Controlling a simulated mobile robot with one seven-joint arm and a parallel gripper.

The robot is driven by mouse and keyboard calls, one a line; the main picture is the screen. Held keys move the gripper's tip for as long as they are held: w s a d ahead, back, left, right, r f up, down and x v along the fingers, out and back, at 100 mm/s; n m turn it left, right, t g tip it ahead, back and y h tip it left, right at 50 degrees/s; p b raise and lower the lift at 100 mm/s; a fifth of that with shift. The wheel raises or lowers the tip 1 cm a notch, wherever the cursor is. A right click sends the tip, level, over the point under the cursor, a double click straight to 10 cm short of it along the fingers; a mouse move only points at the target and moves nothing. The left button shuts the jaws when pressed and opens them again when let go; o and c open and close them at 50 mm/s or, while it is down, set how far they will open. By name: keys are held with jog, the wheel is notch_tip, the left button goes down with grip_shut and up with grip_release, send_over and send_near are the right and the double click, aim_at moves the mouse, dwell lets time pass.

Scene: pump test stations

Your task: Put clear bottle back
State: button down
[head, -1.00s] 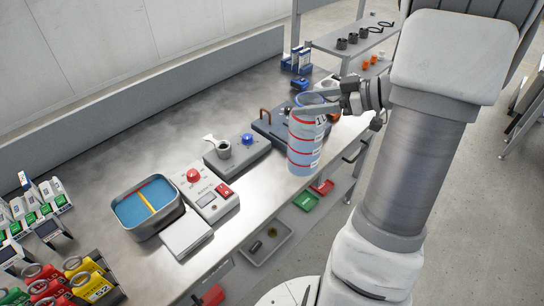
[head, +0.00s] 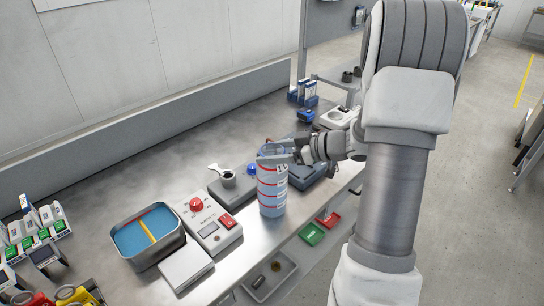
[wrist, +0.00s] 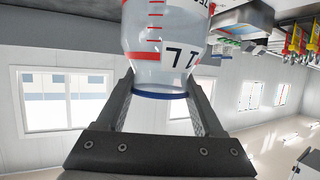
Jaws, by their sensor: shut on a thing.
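The clear bottle (head: 271,192) is bluish and see-through, with red bands and markings on its side. In the head view it is upright near the front edge of the bench (head: 250,236), right of the red-button box. I cannot tell whether its base touches the bench. My gripper (head: 282,153) reaches in from the right and is shut on the top of the bottle. In the wrist view my gripper (wrist: 160,100) has one finger on each side of the bottle's blue rim (wrist: 160,95), and the bottle (wrist: 165,45) appears upside down.
A control box with red buttons (head: 210,222) and a pale flat plate (head: 186,264) lie left of the bottle. A grey tub with blue liquid (head: 147,236) stands further left. A grey device with a blue knob (head: 228,184) is behind. Green (head: 312,234) and red (head: 328,219) trays sit below the bench edge.

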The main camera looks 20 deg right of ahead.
jog(key=shift+f, duration=0.3)
jog(key=shift+f, duration=0.2)
grip_release()
jog(key=shift+s+d+r, duration=0.1)
jog(key=shift+r, duration=0.15)
jog(key=p+v, duration=0.1)
jog(key=v, duration=1)
jog(key=shift+s+d+r, duration=0.15)
jog(key=shift+s+d, duration=0.05)
jog(key=shift+s, duration=0.05)
